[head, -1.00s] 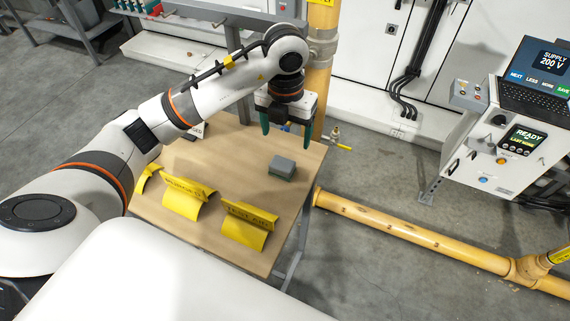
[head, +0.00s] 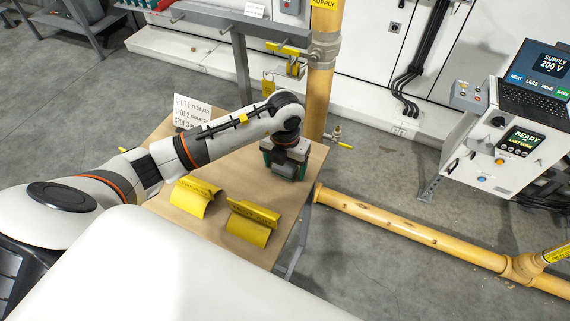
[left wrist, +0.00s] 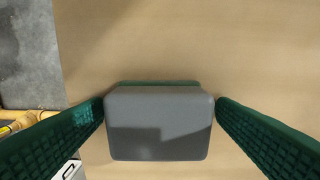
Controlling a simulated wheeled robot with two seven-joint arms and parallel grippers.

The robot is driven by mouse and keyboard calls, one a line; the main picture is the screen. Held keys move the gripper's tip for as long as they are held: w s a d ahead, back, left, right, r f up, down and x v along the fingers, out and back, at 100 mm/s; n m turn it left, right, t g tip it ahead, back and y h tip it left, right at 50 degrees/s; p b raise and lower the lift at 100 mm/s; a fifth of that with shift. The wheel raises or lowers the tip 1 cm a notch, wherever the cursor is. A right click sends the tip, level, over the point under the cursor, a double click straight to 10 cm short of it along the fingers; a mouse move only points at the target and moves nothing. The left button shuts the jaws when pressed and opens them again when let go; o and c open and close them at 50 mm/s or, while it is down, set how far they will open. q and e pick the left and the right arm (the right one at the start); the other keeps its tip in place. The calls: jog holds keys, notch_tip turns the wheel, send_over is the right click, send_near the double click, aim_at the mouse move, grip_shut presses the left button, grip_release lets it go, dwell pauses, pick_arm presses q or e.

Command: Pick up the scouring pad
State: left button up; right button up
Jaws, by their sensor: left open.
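The scouring pad (left wrist: 158,123) is a grey block with a green layer beneath it. It lies on the wooden table (head: 225,160) near its right edge. In the left wrist view it sits between the two green fingers of my left gripper (left wrist: 160,118). The fingers are open, one on each side of the pad, close to its sides; I cannot tell whether they touch. In the head view my left gripper (head: 283,172) points down over the pad and mostly hides it. My right gripper is not in view.
Two yellow curved covers (head: 195,197) (head: 252,222) stand on the table in front of the gripper. A white sign card (head: 190,112) stands at the back left. A yellow pipe (head: 410,227) runs along the floor to the right. A control cabinet (head: 490,150) stands farther right.

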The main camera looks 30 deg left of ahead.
aim_at(286, 164)
pick_arm(q)
jog(key=c, duration=1.1)
notch_tip(286, 164, up, 9)
jog(key=shift+f+b, duration=0.1)
jog(key=shift+b, duration=1.1)
jog(key=shift+r, duration=0.65)
jog(key=o, duration=0.4)
jog(key=shift+c, duration=1.3)
jog(key=shift+d+f, duration=0.1)
